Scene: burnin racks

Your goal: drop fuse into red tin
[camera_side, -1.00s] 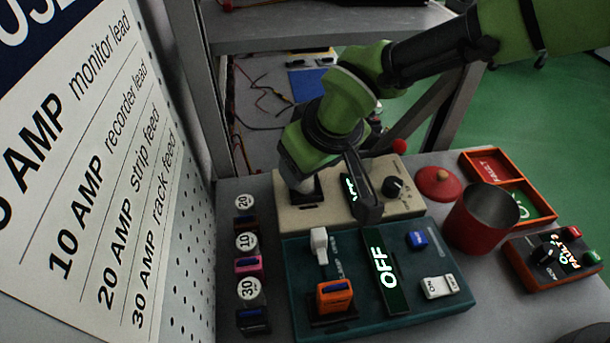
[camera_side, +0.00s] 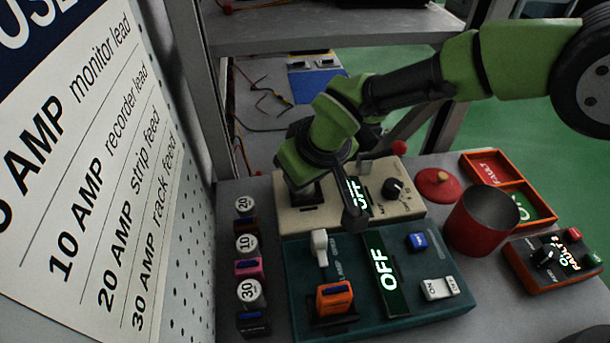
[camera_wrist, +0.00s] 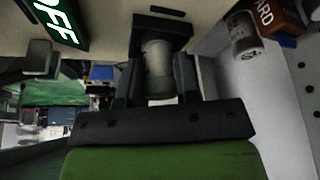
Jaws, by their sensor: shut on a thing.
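The fuse (camera_wrist: 158,66) is a pale, cloudy cylinder between my gripper's jaws in the wrist view. My gripper (camera_wrist: 158,84) is shut on it, with a dark jaw on each side. The fuse's far end meets a black holder (camera_wrist: 162,34) on the beige box; I cannot tell whether it is still seated. In the side view my wrist is over the left part of the beige box (camera_side: 408,208) and hides most of the jaws and the fuse. The red tin (camera_side: 474,238) stands upright and open-topped, to the right of the boxes.
A teal box (camera_side: 300,285) with an orange fuse block (camera_side: 335,298) and a white lever (camera_side: 320,245) lies in front. Labelled fuses (camera_side: 248,268) line the left side by the pegboard. A red lid (camera_side: 438,184), an orange tray (camera_side: 508,186) and a control box (camera_side: 552,260) surround the tin.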

